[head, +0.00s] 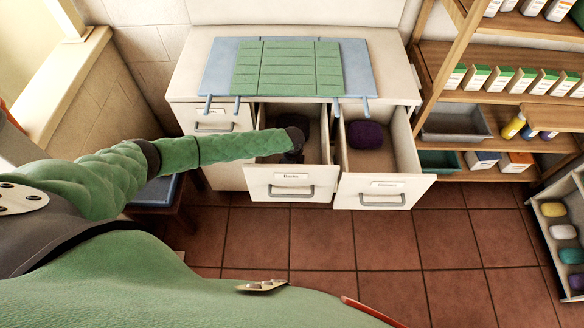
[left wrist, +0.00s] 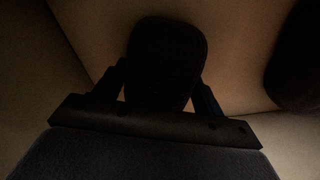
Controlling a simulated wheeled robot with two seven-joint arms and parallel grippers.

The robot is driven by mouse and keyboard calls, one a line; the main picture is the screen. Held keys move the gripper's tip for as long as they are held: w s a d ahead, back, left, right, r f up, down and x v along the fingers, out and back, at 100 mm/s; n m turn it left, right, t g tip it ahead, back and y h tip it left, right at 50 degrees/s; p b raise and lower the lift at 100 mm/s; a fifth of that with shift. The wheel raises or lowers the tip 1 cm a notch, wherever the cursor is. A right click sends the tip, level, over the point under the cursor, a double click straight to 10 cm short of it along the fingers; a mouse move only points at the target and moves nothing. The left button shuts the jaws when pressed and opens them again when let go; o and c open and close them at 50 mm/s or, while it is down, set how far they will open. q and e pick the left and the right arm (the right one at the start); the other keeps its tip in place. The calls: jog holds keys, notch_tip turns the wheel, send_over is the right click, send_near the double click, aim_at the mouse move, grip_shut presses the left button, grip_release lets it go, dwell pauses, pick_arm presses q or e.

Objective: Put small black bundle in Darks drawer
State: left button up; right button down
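The Darks drawer (head: 287,187) is the middle one of the white cabinet and stands pulled out, its label reading what looks like "Darks". My left gripper (head: 292,156) reaches down into it, pointing at its floor. In the left wrist view the small black bundle (left wrist: 166,60) sits between the two fingers of that gripper (left wrist: 163,88), which appear to press on its sides. The view is dark, so whether the bundle touches the drawer floor is unclear. Another dark bundle (left wrist: 298,60) lies at the right of that view. My right gripper is not in view.
The Colours drawer (head: 383,190) to the right is open too and holds a purple bundle (head: 365,134). The left drawer (head: 213,121) looks shut. A green mat (head: 288,68) lies on the cabinet top. Wooden shelves (head: 480,95) and a tray of coloured bundles (head: 548,275) stand right.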

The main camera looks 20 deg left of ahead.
pick_arm(q)
jog(key=o, duration=0.4)
jog(key=shift+r, duration=0.1)
jog(key=shift+r+b, duration=0.3)
jog(key=shift+r, duration=0.15)
notch_tip(320, 180, up, 6)
jog(key=b, duration=0.2)
jog(key=shift+b, duration=0.3)
notch_tip(320, 180, up, 4)
jog(key=shift+f+b, duration=0.15)
jog(key=shift+b, duration=0.4)
jog(key=shift+r, duration=0.75)
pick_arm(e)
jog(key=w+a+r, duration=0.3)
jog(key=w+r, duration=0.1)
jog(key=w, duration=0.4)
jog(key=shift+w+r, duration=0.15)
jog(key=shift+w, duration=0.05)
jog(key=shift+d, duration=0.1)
